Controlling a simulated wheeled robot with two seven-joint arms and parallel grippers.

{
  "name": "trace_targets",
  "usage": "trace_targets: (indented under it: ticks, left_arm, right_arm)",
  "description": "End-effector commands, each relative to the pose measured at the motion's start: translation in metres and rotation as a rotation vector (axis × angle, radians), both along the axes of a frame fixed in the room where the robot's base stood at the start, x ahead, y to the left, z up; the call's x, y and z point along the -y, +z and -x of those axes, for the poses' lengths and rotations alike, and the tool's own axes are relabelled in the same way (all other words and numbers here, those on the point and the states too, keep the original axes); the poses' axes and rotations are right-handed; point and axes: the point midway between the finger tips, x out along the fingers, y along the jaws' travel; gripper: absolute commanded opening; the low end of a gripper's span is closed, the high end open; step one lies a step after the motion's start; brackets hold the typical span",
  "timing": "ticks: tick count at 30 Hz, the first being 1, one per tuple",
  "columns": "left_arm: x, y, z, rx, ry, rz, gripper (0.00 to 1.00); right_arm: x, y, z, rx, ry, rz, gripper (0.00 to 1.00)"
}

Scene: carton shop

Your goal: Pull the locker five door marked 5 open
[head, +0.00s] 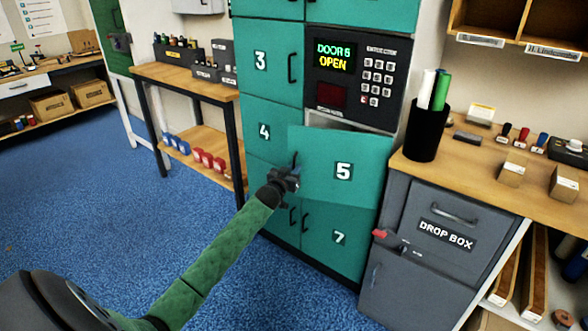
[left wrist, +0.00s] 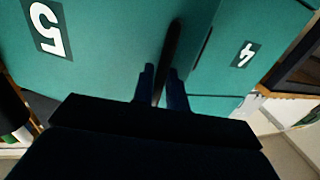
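The teal locker five door (head: 328,160), marked with a white 5, stands partly open in the head view. Its left edge is swung out toward me, and a gap shows above its top edge. Its dark bar handle (left wrist: 172,50) is near its left edge. My left gripper (head: 291,176) is at that handle. In the left wrist view the handle runs between the two fingers of my left gripper (left wrist: 161,85), which are closed in on it. The 5 (left wrist: 46,28) shows there too. My right gripper is not in view.
Locker doors 3 (head: 268,60), 4 (head: 262,125) and 7 (head: 338,245) look closed. A keypad panel (head: 355,75) above door 5 reads OPEN. A grey drop box (head: 440,255) stands close on the right. Blue floor (head: 110,190) is clear to the left.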

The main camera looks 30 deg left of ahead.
Motion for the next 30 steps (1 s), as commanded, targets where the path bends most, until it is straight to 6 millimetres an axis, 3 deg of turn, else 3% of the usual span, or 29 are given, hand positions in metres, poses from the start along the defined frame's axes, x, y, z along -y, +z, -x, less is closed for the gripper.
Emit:
trace_targets:
  ticks: [10,12,13,23,30]
  left_arm:
    - [0.0,0.0,-0.003,0.0,0.0,0.0,0.15]
    - [0.0,0.0,-0.003,0.0,0.0,0.0,0.01]
    - [0.0,0.0,-0.003,0.0,0.0,0.0,0.0]
    - [0.002,0.0,-0.003,0.0,0.002,0.001,0.0]
    - [0.016,0.0,-0.002,0.0,0.024,0.002,0.0]
  right_arm:
    - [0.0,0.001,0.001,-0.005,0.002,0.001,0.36]
    - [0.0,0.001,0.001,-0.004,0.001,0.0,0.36]
    - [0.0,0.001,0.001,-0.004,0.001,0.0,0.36]
    - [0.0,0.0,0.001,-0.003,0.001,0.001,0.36]
    - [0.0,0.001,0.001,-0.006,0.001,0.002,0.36]
